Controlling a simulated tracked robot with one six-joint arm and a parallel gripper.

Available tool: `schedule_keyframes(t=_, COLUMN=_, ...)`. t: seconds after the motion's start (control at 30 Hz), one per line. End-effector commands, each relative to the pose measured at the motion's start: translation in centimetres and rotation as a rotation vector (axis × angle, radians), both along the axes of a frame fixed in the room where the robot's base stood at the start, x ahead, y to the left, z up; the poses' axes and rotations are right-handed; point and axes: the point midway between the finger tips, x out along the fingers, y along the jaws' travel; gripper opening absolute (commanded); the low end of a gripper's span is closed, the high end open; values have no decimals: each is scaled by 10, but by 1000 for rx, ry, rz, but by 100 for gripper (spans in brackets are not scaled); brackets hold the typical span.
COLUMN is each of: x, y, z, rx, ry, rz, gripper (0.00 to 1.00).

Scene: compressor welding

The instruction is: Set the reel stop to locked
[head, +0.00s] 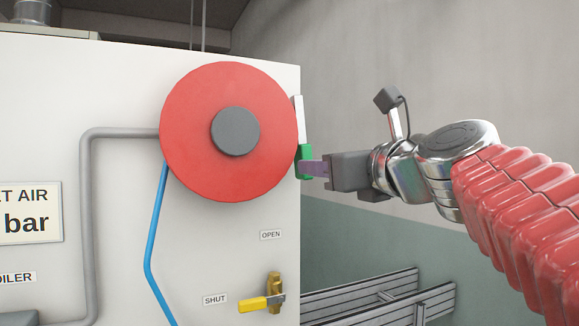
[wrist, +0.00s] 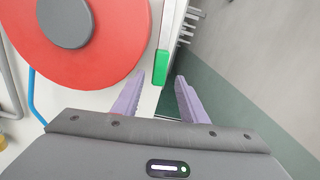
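The red hose reel (head: 190,130) with a dark grey hub is on the face of the white cabinet. The reel stop looks to be the pale lever with a green grip (head: 304,155) at the reel's right edge, hanging down. In the wrist view the green grip (wrist: 162,66) lies between the fingertips of my gripper (wrist: 159,77), which is open with a gap on each side. In the head view my gripper (head: 306,169) reaches in from the right, at the lower end of the grip. No lock marking is readable near the lever.
A blue hose (head: 156,230) hangs from the reel. Below are a yellow-handled valve (head: 254,303) and labels OPEN (head: 271,235) and SHUT (head: 215,299). A grey pipe (head: 87,220) runs left. A slatted metal rack (head: 380,297) stands low right; the space right of the cabinet is open.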

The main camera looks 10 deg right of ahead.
Motion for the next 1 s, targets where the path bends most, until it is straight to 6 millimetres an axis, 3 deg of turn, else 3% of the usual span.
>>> schedule_keyframes(t=0.27, x=3, y=-13, z=-2, rx=1, ry=4, rz=-25, gripper=23)
schedule_keyframes(t=0.6, x=24, y=-98, z=-12, rx=10, ry=31, rz=-158, gripper=0)
schedule_keyframes(t=0.8, x=28, y=-136, z=-14, rx=-134, ry=11, rz=-158, gripper=0)
schedule_keyframes(t=1.0, x=25, y=-155, z=-13, rx=-350, ry=-45, rz=-108, gripper=0)
